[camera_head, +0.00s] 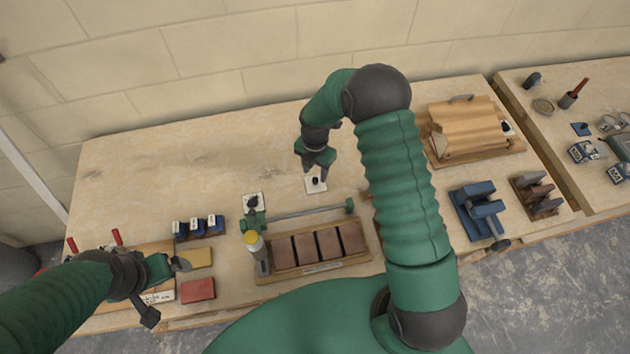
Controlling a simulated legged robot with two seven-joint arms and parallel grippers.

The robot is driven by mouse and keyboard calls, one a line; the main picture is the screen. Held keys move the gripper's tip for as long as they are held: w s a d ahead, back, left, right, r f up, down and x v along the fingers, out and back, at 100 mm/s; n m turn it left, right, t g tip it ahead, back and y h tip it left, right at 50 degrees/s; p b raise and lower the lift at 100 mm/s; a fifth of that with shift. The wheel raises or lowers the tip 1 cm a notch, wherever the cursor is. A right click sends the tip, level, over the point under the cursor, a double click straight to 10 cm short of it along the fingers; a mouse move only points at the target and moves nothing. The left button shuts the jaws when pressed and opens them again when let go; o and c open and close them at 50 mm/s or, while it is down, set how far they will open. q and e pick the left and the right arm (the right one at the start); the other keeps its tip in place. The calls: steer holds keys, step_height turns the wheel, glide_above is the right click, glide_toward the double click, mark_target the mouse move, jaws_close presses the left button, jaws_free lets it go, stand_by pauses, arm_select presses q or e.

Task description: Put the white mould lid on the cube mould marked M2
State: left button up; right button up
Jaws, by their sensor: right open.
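The white mould lid (310,187), a small white square with a dark knob, lies flat on the bench near the middle. My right gripper (317,172) is open and points down right over its knob; I cannot tell whether the fingers touch it. Three small blue blocks with white labels (197,227), which look like the cube moulds, stand in a row to the left. Their labels are too small to read, so I cannot tell which is M2. My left gripper (178,265) is low at the left beside a yellow block (198,257); its jaws are unclear.
Another white plate (247,201) with a dark top lies left of the lid. A red block (198,290) lies near the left gripper. The back left bench is clear.

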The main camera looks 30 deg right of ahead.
mark_target(315, 179)
step_height(315, 179, down, 5)
steer(key=shift+w+d+r+p, duration=0.1)
steer(key=shift+w+d+p, duration=0.05)
steer(key=shift+p, duration=0.75)
steer(key=shift+w, duration=0.1)
jaws_close()
